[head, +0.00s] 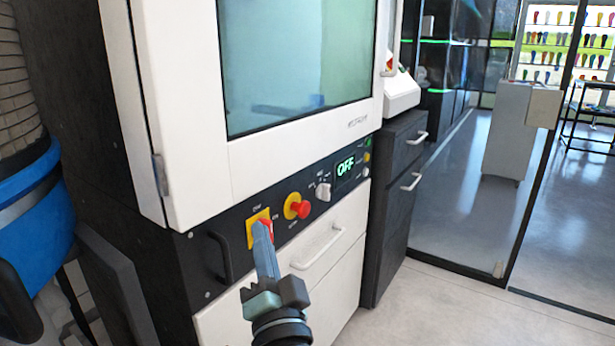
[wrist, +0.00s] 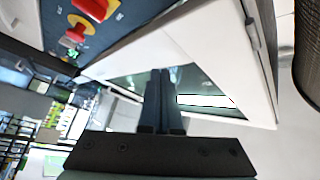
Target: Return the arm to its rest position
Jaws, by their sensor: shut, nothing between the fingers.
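My gripper (head: 262,232) is shut and empty in the head view, with its fingers pointing up in front of the machine's control panel. Its tips overlap the yellow plate with a red switch (head: 266,222) in the picture; I cannot tell whether they touch it. In the wrist view the closed fingers (wrist: 162,75) point toward the machine's white front and window. The small display (head: 346,168) on the panel reads OFF.
The white machine door (head: 180,110) with its window stands close ahead. A drawer handle (head: 318,248) sticks out below the panel. A dark cabinet (head: 395,200) stands at right, a blue-banded container (head: 40,190) at left. Open floor (head: 440,310) lies at lower right.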

